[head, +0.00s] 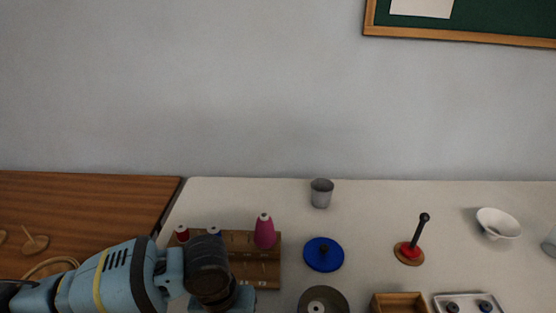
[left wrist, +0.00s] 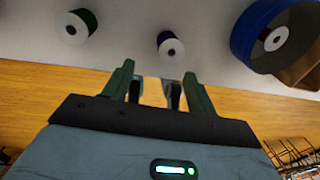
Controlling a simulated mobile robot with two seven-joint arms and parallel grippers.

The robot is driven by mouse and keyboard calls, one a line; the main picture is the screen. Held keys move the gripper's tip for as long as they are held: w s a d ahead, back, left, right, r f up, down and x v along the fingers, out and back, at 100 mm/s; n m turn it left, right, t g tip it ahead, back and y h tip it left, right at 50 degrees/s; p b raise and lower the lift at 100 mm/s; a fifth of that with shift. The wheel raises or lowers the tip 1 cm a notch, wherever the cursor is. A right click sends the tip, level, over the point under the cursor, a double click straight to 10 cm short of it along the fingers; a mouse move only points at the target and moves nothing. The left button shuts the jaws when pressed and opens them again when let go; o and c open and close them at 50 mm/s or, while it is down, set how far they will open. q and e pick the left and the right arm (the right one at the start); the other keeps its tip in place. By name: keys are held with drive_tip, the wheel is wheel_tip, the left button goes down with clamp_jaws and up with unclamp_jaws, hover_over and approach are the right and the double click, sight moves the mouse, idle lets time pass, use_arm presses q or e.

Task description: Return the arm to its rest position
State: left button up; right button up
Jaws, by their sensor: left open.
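My left arm (head: 120,277) comes in from the left in the head view. It reaches over the near left part of the pale table, in front of a wooden rack, and its fingertips are hidden there. In the left wrist view my left gripper (left wrist: 155,82) is open, with its two dark green fingers apart and no object held between them. A green spool (left wrist: 77,26) and a blue spool (left wrist: 170,48) are beyond the fingertips, apart from them. My right gripper is in neither view.
The wooden rack (head: 262,274) holds a magenta cone (head: 264,232) and small spools. A grey cup (head: 321,193), blue disc (head: 323,254), black-rod stand (head: 410,250) and white bowl (head: 498,224) stand rightward. A brown table (head: 90,205) adjoins at left.

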use_arm(q)
drive_tip(key=s+d+f+n+h, duration=0.2)
drive_tip(key=s+d+f+n, duration=0.1)
drive_tip(key=s+n, duration=0.4)
drive_tip(key=s+d+f+n+h, duration=0.2)
drive_tip(key=s+d+f+n, duration=0.1)
drive_tip(key=s+n, duration=0.4)
drive_tip(key=s+a+f+n+y, duration=0.3)
drive_tip(key=s+a+n, duration=0.7)
drive_tip(key=s+a+f+n+y, duration=0.2)
drive_tip(key=s+a+f+n, duration=0.1)
drive_tip(key=s+a+n, duration=0.7)
drive_tip(key=w+d+f+t+h+p, duration=0.1)
drive_tip(key=w+t+p, duration=0.3)
drive_tip(key=w+t, duration=0.5)
drive_tip(key=shift+w+d+f+h+p, duration=0.3)
drive_tip(key=shift+w+d+f+p, duration=0.15)
drive_tip(key=shift+d+f, duration=0.3)
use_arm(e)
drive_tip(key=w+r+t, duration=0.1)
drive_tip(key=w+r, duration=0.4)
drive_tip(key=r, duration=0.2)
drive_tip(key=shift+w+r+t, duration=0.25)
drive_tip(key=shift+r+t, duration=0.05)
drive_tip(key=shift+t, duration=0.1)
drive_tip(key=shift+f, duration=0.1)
